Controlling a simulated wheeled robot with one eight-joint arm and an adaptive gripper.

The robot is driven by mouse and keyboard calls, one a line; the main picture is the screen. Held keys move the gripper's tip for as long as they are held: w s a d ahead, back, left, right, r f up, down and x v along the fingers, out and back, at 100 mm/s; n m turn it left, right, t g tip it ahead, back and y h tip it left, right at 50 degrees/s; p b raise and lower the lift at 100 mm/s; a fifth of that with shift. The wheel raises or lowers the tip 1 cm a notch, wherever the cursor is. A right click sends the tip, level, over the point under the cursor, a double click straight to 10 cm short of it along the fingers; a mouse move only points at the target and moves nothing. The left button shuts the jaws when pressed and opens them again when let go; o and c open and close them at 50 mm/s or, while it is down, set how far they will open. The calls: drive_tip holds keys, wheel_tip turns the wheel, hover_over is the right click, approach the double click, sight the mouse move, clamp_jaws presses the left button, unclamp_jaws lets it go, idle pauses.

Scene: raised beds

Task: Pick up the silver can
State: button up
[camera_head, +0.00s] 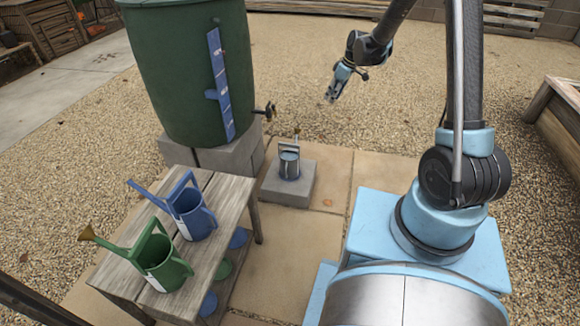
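The silver can (289,166) is a small metal watering can with a raised handle. It stands upright on a grey concrete block (287,193), below the tap of the green barrel. My gripper (333,94) hangs in the air up and to the right of the can in the picture, clear of it. The gripper is light blue with dark parts and points down and left. It looks empty, but it is too small here to tell how far apart its fingers are.
A green barrel (190,70) with a tap (266,110) stands on blocks behind and left of the can. A wooden bench (215,245) at the front left holds a blue watering can (190,213) and a green one (160,262). Paving right of the block is clear.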

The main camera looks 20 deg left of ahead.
drive_tip(key=a+f+n+g, duration=0.1)
drive_tip(key=a+f+n, duration=0.3)
drive_tip(key=a+f, duration=1.05)
approach(290, 144)
drive_tip(key=shift+y, duration=0.4)
drive_tip(key=x, duration=0.4)
drive_tip(key=shift+w+d+f, duration=0.2)
drive_tip(key=shift+w+f, duration=0.1)
drive_tip(key=shift+f, duration=0.25)
drive_tip(key=shift+x, duration=2.6)
drive_tip(key=shift+s+a+f, duration=0.15)
drive_tip(key=shift+a+f, duration=0.15)
drive_tip(key=shift+f, duration=0.25)
clamp_jaws()
